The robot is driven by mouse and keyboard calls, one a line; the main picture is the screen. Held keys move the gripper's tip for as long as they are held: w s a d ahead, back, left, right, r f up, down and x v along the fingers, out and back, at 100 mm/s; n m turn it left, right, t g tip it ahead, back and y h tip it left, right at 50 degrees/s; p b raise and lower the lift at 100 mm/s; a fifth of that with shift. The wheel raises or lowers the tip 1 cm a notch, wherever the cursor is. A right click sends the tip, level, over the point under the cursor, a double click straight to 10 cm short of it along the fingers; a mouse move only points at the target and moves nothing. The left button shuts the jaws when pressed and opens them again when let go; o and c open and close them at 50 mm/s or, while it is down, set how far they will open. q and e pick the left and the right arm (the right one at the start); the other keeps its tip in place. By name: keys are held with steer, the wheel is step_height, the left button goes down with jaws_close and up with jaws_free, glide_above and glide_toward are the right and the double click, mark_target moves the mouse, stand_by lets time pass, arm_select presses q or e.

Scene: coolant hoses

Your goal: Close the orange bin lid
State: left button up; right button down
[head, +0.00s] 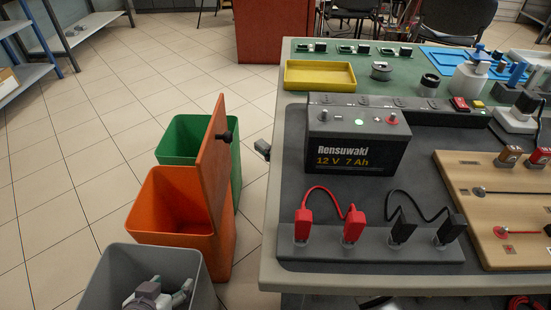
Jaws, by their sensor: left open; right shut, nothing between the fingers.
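The orange bin (172,238) stands on the floor left of the workbench, its top open and its inside showing. Its brown-orange lid (212,165) stands nearly upright along the bin's right side, with a black knob (226,137) on the face towards the workbench. My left gripper (172,291) is at the bottom edge, over or inside the grey bin, partly cut off. It is open, nearer than the orange bin and apart from the lid. My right gripper is not in view.
A green bin (182,138) stands behind the orange one, and a grey bin (115,262) in front. The workbench (270,225) edge runs close on the right, with a black battery (355,142) and hose-like red and black leads on it. Tiled floor is clear on the left.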

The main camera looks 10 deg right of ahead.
mark_target(227, 139)
arm_select(q)
steer(key=shift+w+d+r+t, duration=0.2)
steer(key=shift+w+r+t, duration=0.25)
steer(key=shift+w, duration=0.1)
steer(key=shift+w+d+r+t, duration=0.2)
steer(key=shift+w+r+t, duration=0.2)
steer(key=shift+w, duration=0.15)
arm_select(e)
steer(key=shift+w+a, duration=0.4)
steer(key=shift+a, duration=0.45)
steer(key=shift+w+a, duration=0.4)
steer(key=shift+a, duration=0.5)
steer(key=shift+w+a, duration=0.4)
steer(key=shift+a, duration=0.45)
steer(key=shift+r, duration=0.1)
